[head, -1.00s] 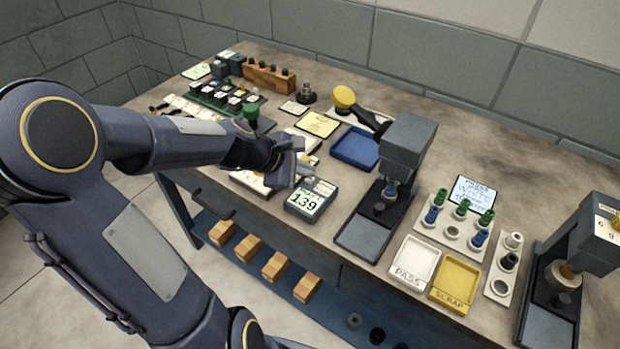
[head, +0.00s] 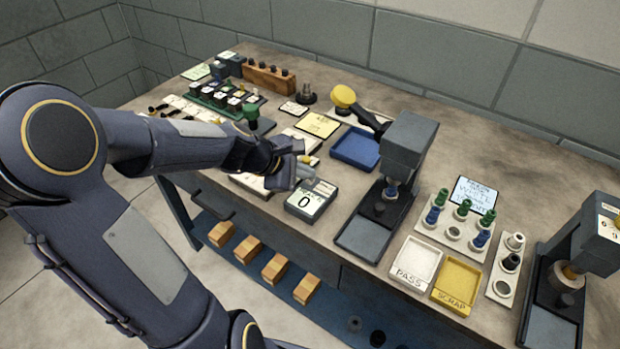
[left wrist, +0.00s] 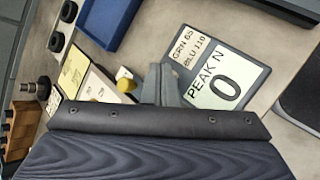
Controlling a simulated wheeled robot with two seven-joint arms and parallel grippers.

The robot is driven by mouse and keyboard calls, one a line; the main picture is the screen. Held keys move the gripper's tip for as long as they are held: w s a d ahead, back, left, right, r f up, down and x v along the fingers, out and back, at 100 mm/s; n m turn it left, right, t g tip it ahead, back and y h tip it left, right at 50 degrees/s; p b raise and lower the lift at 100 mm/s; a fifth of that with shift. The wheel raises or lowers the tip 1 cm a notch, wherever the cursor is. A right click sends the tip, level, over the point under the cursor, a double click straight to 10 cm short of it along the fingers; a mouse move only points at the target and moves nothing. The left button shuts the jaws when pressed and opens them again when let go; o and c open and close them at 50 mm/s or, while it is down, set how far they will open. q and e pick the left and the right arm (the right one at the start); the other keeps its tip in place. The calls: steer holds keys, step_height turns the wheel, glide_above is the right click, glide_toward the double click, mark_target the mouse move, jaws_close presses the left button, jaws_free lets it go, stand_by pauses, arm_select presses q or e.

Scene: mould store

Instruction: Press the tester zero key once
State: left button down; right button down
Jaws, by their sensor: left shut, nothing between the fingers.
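The readout box (head: 311,200) stands at the bench's front edge and shows 0. In the left wrist view its screen (left wrist: 222,88) reads PEAK N 0, beside a label with GRN 65 and BLU 110. My left gripper (head: 302,170) is shut and empty, at the box's back-left edge. In the left wrist view its fingertips (left wrist: 160,78) overlap the box's edge; I cannot tell whether they touch it. I cannot make out the zero key; the fingers hide part of that edge. A grey press (head: 405,150) stands right of the box. My right gripper is not in view.
A blue tray (head: 355,148) lies behind the box, with a yellow-topped lever (head: 344,97) beyond. PASS (head: 416,262) and SCRAP (head: 457,283) trays, a holder with coloured parts and a second press (head: 590,240) are to the right. Bare bench lies behind the grey press.

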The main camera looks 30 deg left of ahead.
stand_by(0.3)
arm_select(q)
steer(key=shift+r+p, duration=0.85)
steer(key=shift+p, duration=0.05)
steer(key=shift+r, duration=0.1)
step_height(320, 180, up, 5)
steer(key=p, duration=0.4)
steer(key=shift+p, duration=0.4)
